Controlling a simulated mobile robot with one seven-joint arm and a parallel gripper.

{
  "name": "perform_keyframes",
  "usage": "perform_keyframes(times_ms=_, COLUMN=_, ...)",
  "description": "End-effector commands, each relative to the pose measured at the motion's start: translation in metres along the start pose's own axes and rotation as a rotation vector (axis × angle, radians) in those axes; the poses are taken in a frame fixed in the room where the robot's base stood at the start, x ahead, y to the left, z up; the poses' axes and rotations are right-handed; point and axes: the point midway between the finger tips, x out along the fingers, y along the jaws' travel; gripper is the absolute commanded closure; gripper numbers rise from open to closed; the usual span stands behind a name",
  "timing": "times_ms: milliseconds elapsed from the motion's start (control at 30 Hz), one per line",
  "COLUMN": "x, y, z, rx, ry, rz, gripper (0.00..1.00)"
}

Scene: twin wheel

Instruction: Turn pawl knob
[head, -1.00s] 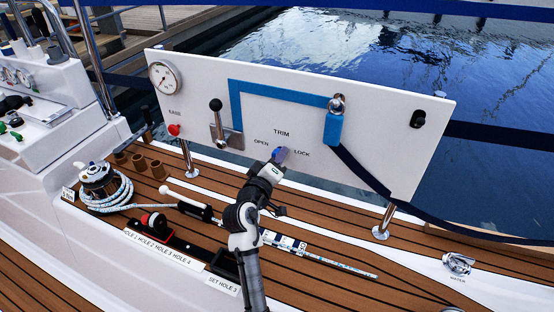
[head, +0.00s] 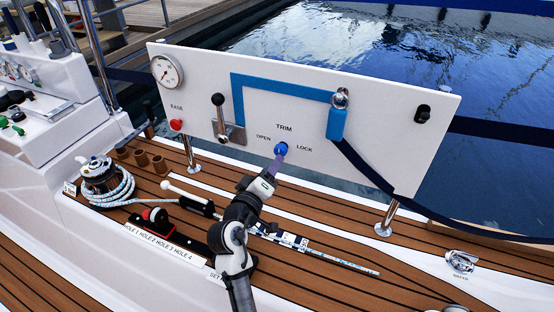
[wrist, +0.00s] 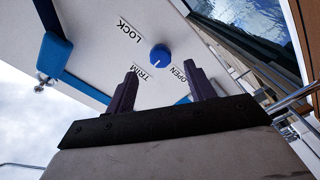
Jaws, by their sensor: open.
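The blue pawl knob (head: 281,149) sits on the white panel (head: 390,120), between the OPEN and LOCK labels and below the word TRIM. In the wrist view the knob (wrist: 161,55) is round with a pale pointer mark, and its face is unobstructed. My gripper (head: 279,161) is just below and in front of the knob in the head view. In the wrist view my gripper (wrist: 158,78) has its two dark fingers spread apart with nothing between them. The knob appears beyond the fingertips, apart from them.
A black-knobbed lever (head: 219,112) and a red EASE button (head: 177,125) are left of the knob. A blue bracket (head: 337,124) with a dark strap is at right. A rope winch (head: 100,180) and a striped rod (head: 290,240) are on the deck below.

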Motion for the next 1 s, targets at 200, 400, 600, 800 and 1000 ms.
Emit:
perform_keyframes(times_ms=200, x=-0.046, y=-0.001, z=0.001, rx=0.000, ry=0.001, rz=-0.002, gripper=0.46)
perform_keyframes(times_ms=400, x=-0.067, y=0.000, z=0.000, rx=-0.001, ry=0.001, rz=0.000, gripper=0.46)
perform_keyframes(times_ms=600, x=-0.071, y=0.001, z=0.000, rx=0.000, ry=-0.001, rz=0.001, gripper=0.46)
perform_keyframes(times_ms=800, x=-0.071, y=0.001, z=0.000, rx=0.000, ry=-0.001, rz=0.001, gripper=0.46)
perform_keyframes(times_ms=1000, x=-0.070, y=0.001, z=0.000, rx=0.000, ry=-0.001, rz=0.001, gripper=0.46)
